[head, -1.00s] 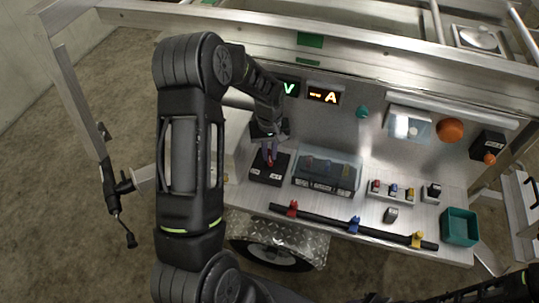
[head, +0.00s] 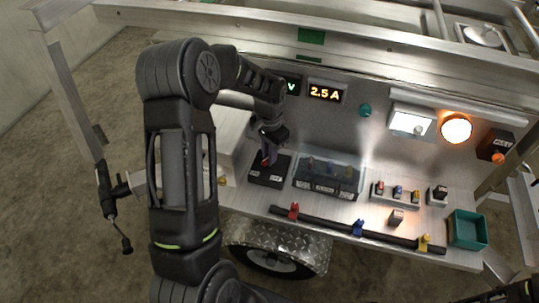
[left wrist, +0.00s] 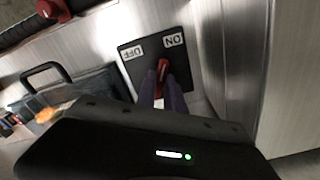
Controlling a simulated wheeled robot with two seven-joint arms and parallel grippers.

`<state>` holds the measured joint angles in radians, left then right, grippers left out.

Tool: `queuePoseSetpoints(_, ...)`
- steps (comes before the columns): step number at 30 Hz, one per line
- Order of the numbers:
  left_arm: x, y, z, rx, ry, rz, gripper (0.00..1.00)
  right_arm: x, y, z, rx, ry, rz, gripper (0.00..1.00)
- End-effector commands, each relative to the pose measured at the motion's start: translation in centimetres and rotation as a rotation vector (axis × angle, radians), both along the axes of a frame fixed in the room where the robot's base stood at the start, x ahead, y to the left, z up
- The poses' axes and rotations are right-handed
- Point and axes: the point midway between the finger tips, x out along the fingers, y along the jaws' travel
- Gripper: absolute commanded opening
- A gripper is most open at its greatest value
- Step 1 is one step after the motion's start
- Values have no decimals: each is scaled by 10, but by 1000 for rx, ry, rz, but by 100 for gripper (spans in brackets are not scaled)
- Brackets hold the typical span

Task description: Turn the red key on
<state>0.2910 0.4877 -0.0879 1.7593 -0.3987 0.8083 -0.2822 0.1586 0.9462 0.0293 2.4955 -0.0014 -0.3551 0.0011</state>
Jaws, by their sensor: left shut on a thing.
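The red key (left wrist: 162,70) stands on a dark switch box with ON and OFF labels (left wrist: 152,48), on the trailer's metal shelf. In the left wrist view its visible top is nearer the ON label. My left gripper (head: 267,157) is shut on the key, its purple fingers (left wrist: 162,92) hiding the lower part. The switch box also shows in the head view (head: 268,178). A dark part of my right arm shows at the bottom right corner of the head view; its jaws are not clear.
The round orange lamp (head: 456,129) and the white panel lamp (head: 409,123) are lit. The display (head: 325,93) reads 2.5 A. A clear-covered box (head: 327,176) stands right of the switch box. A black bar (head: 330,225) runs along the front, with a teal bin (head: 468,229) farther right.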

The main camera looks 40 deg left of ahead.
Motion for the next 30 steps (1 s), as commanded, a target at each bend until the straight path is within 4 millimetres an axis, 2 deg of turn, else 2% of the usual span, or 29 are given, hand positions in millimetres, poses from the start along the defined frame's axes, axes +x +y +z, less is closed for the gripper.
queuePoseSetpoints(6, 1, 0, 0, 1, -2, -159, 0, 0, 0, -4, 0, -1, 0, 36)
queuePoseSetpoints(12, 1, 0, 0, 0, -2, -248, 0, 0, 0, -5, 0, -1, 0, 36)
queuePoseSetpoints(29, 1, 0, 1, 1, -1, -287, 0, 0, 0, -6, 0, -1, 0, 36)
queuePoseSetpoints(30, 1, 0, 1, 1, -1, -286, 16, 0, 0, -6, 0, -1, 0, 36)
